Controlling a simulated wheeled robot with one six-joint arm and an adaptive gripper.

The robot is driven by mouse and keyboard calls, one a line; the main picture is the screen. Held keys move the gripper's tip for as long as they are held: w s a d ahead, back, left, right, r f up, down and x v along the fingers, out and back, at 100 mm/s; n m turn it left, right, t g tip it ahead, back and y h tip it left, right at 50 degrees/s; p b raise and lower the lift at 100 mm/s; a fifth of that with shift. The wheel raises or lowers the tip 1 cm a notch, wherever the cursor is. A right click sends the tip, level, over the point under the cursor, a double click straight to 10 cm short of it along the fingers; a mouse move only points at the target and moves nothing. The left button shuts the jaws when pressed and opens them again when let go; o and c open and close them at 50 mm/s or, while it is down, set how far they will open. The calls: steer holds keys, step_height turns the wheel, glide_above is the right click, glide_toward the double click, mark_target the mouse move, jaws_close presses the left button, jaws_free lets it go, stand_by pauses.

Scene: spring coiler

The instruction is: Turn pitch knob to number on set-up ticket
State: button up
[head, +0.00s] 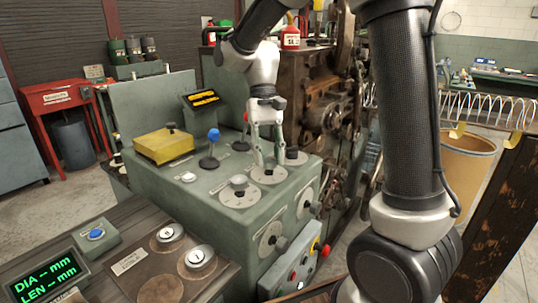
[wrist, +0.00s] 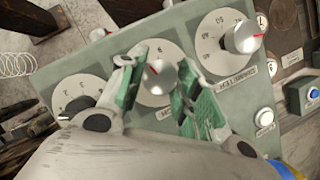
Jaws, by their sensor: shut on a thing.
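My gripper (head: 268,163) points down over the middle of three round dials on top of the green machine console (head: 215,205). In the wrist view, the green-padded fingers of my gripper (wrist: 156,74) stand on either side of the middle dial's silver knob (wrist: 162,80) and are shut on it. The knob has a red pointer mark near its top; the white dial plate (wrist: 147,55) is partly hidden by the fingers. The nameplate below it is too covered to read, so I cannot confirm it is the pitch knob. I cannot make out a set-up ticket.
A silver knob (wrist: 243,37) and a black knob (wrist: 78,106) sit on the neighbouring dials. A blue-topped lever (head: 213,135) and a yellow box (head: 163,146) stand left of my gripper.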

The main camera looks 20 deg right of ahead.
steer(key=shift+n+h, duration=0.4)
steer(key=shift+n, duration=0.8)
steer(key=o, duration=1)
steer(key=shift+o, duration=0.2)
steer(key=v, duration=1.2)
steer(key=shift+a, duration=0.15)
